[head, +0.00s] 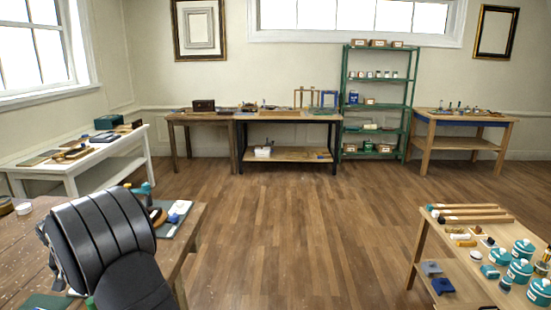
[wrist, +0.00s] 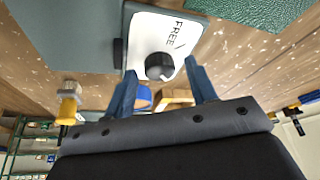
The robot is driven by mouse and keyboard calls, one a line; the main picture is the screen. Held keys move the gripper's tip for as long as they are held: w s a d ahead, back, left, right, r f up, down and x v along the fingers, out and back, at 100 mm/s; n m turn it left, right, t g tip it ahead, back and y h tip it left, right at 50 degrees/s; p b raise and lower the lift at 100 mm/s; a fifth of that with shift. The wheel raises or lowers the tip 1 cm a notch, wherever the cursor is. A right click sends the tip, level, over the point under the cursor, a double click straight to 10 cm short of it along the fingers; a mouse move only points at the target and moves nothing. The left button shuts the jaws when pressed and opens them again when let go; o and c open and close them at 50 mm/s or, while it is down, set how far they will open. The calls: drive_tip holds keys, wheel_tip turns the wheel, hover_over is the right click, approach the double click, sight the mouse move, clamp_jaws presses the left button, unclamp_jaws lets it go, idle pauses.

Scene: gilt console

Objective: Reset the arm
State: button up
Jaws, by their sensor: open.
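In the wrist view my gripper (wrist: 160,66) is open, with its two blue fingers spread apart and nothing held between them. Beyond the fingertips is a grey-green device with a white plate (wrist: 150,28) marked "FREE" and a round black knob (wrist: 159,66). The knob appears between the fingers; I cannot tell whether they touch the device. In the head view my dark arm covers much of the lower left bench, and my gripper cannot be made out behind it.
The speckled wooden bench (head: 22,232) carries a grey-green mat (head: 176,231) with small tools. A yellow-handled tool (wrist: 68,108) shows at left in the wrist view. A table with teal jars (head: 520,270) stands at lower right. The floor (head: 300,225) between is clear.

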drive_tip(key=v, duration=1.7)
drive_tip(key=x, duration=1.7)
drive_tip(key=shift+f, duration=0.25)
drive_tip(key=shift+d+r+n, duration=0.1)
drive_tip(key=shift+r+n, duration=0.2)
drive_tip(key=shift+n, duration=0.3)
drive_tip(key=shift+w+n+g+y, duration=0.1)
drive_tip(key=shift+n+g+y, duration=0.5)
drive_tip(key=shift+n, duration=1.1)
drive_tip(key=shift+w+n+g+y, duration=0.15)
drive_tip(key=shift+n+g+y, duration=0.4)
drive_tip(key=shift+n, duration=1.45)
drive_tip(key=n+g, duration=0.1)
drive_tip(key=n, duration=0.1)
drive_tip(key=n+g, duration=0.1)
drive_tip(key=n, duration=0.1)
drive_tip(key=shift+w+d+f+n, duration=0.1)
drive_tip(key=shift+n, duration=0.2)
drive_tip(key=shift+w+n+g, duration=0.1)
drive_tip(key=shift+n+g, duration=0.55)
drive_tip(key=shift+n, duration=1.15)
